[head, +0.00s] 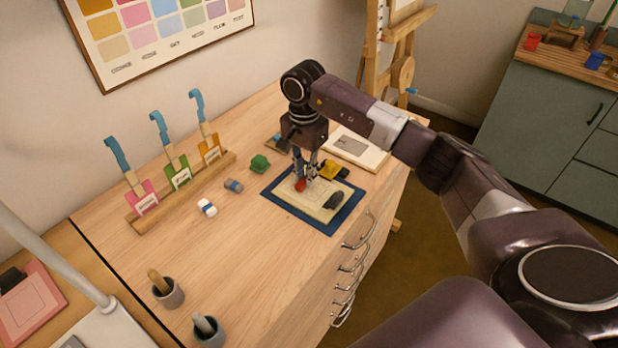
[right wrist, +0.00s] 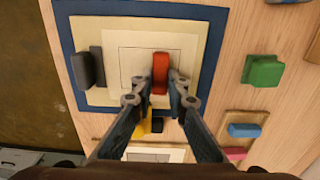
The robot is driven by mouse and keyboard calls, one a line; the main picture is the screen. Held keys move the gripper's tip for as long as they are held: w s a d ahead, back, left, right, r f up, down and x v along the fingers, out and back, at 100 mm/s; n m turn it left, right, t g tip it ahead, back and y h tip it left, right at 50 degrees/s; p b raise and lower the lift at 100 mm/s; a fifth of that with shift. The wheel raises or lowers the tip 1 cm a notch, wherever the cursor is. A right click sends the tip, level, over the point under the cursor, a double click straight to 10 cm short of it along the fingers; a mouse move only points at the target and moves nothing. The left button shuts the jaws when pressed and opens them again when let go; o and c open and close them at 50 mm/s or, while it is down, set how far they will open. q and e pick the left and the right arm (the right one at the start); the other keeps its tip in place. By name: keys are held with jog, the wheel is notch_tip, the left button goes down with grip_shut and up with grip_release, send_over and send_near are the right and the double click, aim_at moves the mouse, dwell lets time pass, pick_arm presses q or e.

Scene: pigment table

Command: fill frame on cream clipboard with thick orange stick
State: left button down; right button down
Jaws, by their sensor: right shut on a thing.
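The cream clipboard (head: 312,209) lies on a dark blue mat (head: 284,206) near the table's right edge. My right gripper (head: 304,180) is above the clipboard, shut on the thick orange stick (head: 300,186), which looks red-orange. In the right wrist view the stick (right wrist: 160,68) sits between the fingertips (right wrist: 159,90), over the right part of the frame. I cannot tell whether its tip touches the sheet. No fill shows inside the frame. My left gripper is not in view.
A dark block (head: 335,201) sits at the clipboard's clip end. A yellow block (head: 328,168) and a green block (head: 260,163) stand close by. A white board (head: 372,157) lies behind. Two cups (head: 170,296) (head: 209,333) stand front left; the table's front middle is clear.

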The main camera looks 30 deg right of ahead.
aim_at(315, 189)
jog(key=shift+w+a+f+b, duration=0.1)
jog(key=shift+w+a+b, duration=0.15)
jog(key=shift+w, duration=0.25)
jog(key=shift+w+a+b, duration=0.2)
jog(key=shift+w+b, duration=0.05)
jog(key=shift+w, duration=0.25)
jog(key=shift+s+d+p, duration=0.15)
jog(key=shift+s+d, duration=0.2)
jog(key=shift+s, duration=0.4)
jog(key=shift+s+d+p, duration=0.15)
jog(key=shift+s+d, duration=0.15)
jog(key=shift+s, duration=0.4)
jog(key=shift+s+d, duration=0.2)
jog(key=shift+s, duration=0.3)
jog(key=shift+s+d, duration=0.15)
jog(key=shift+s, duration=0.3)
